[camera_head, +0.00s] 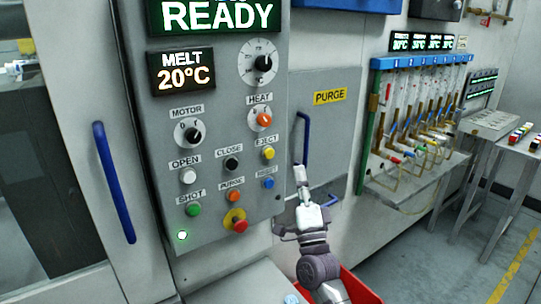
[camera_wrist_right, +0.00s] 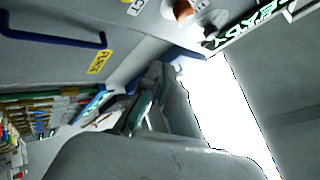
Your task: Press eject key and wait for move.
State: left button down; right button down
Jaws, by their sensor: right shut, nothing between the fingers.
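The yellow eject key (camera_head: 268,153) sits under the EJECT label on the grey control panel (camera_head: 220,100), below the orange heat knob (camera_head: 264,118). My right gripper (camera_head: 300,170) is shut and empty. In the head view it shows just right of the panel's edge, lower than the eject key and apart from it in the picture. In the right wrist view the shut fingers (camera_wrist_right: 158,80) point up toward the panel; the end of the EJECT label shows at the top, but the key cannot be made out. My left gripper is not in view.
The display (camera_head: 217,16) reads READY and the melt display (camera_head: 182,71) 20°C. Black close (camera_head: 232,164), blue (camera_head: 268,184) and orange purge (camera_head: 233,196) buttons lie near the eject key. A red stop button (camera_head: 239,226) is lower. A blue door handle (camera_head: 302,138) stands behind my right gripper.

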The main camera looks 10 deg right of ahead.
aim_at(269, 154)
jog(key=shift+w+a+b, duration=0.5)
jog(key=shift+w+b, duration=0.25)
jog(key=shift+w, duration=0.6)
jog(key=shift+w+a+b, duration=0.55)
jog(key=shift+w+b, duration=0.2)
jog(key=shift+w, duration=0.65)
jog(key=shift+w+a+b, duration=0.5)
jog(key=shift+w+b, duration=0.25)
jog(key=shift+w, duration=0.6)
jog(key=shift+w+a+b, duration=0.1)
jog(key=shift+w+b, duration=0.25)
jog(key=shift+w, duration=0.05)
